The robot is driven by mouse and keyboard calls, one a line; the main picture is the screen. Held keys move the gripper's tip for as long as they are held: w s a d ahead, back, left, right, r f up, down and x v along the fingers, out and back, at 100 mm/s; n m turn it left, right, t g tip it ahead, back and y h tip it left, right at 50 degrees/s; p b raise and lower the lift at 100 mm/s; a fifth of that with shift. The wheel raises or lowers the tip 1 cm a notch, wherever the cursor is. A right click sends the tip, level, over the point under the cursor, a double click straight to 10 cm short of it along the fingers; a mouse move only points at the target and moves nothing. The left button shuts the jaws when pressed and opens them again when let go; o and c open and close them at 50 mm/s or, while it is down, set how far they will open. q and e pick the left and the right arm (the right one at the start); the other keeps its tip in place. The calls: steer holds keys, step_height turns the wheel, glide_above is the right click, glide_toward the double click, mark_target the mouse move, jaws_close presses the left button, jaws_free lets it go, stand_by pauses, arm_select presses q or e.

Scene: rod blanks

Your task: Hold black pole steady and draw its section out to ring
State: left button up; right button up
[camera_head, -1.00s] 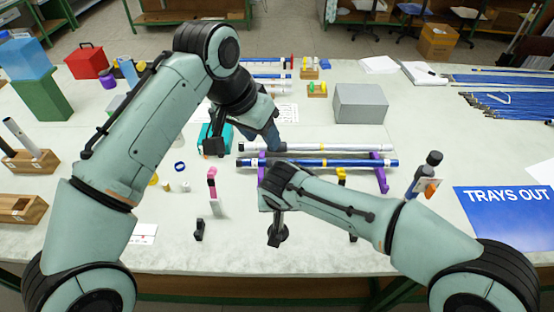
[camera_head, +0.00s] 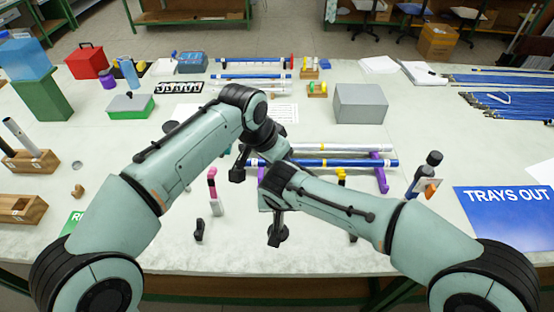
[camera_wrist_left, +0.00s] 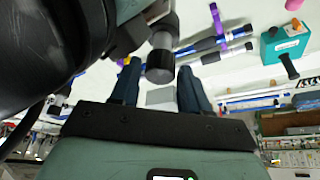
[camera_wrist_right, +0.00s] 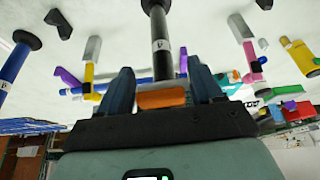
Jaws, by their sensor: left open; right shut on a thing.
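The black pole (camera_wrist_right: 161,62) has a white band marked 4 and a wide black foot in the right wrist view. Its foot (camera_head: 278,237) shows below my right gripper in the head view. My right gripper (camera_wrist_right: 160,72) is shut on the pole, with an orange piece (camera_wrist_right: 160,97) between its fingers. My left gripper (camera_wrist_left: 160,78) is open. A dark cylindrical end (camera_wrist_left: 160,62) with a grey part above shows between its fingers; I cannot tell whether they touch. In the head view my forearms hide both gripper tips and most of the pole. I cannot make out the ring.
Blue and white poles (camera_head: 330,162) lie on purple rests (camera_head: 379,172) just behind my grippers. A dark upright pole (camera_head: 428,170) stands right. A grey box (camera_head: 360,103) is farther back. The front table edge is mostly clear.

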arm_select(q)
steer(key=shift+f, duration=0.2)
arm_select(e)
steer(key=shift+r, duration=0.1)
arm_select(q)
jaws_close()
steer(key=shift+r, duration=2.1)
jaws_free()
steer(key=v, duration=1.2)
arm_select(e)
steer(key=o, duration=1.4)
